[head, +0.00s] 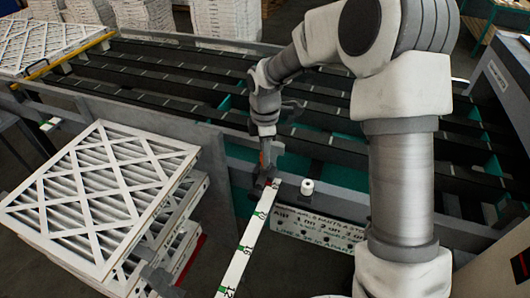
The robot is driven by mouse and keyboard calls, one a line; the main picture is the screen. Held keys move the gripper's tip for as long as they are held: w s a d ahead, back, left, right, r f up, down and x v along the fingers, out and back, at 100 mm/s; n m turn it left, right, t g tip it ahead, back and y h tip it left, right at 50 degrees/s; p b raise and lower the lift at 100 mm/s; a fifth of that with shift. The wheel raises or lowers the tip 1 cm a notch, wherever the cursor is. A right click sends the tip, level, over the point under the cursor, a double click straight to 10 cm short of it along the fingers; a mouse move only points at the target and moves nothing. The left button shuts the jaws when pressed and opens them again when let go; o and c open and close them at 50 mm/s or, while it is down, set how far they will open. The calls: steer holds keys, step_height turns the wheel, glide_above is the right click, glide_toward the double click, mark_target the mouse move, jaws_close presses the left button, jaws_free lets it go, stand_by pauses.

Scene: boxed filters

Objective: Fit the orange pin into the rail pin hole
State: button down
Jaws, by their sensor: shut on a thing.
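My gripper (266,178) points down over the near rail of the conveyor, at the top end of a white marked strip. It is shut on the orange pin (264,158), of which only a small orange patch shows between the dark fingers. The rail (345,205) is a grey bar running along the conveyor's near side. The pin hole cannot be made out; the gripper and its shadowed area may cover it. I cannot tell whether the pin's lower end touches the rail.
A white strip (239,262) with black numbers and green marks runs from the rail toward the front. A small white cylinder (307,187) stands on the rail, right of my gripper. White-framed pleated filters (100,190) are stacked at left. A lettered sign (315,229) hangs below the rail.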

steer(key=shift+f, duration=0.5)
steer(key=c, duration=0.6)
jaws_free()
steer(key=shift+r, duration=0.1)
step_height(320, 180, up, 17)
steer(key=shift+r, duration=0.2)
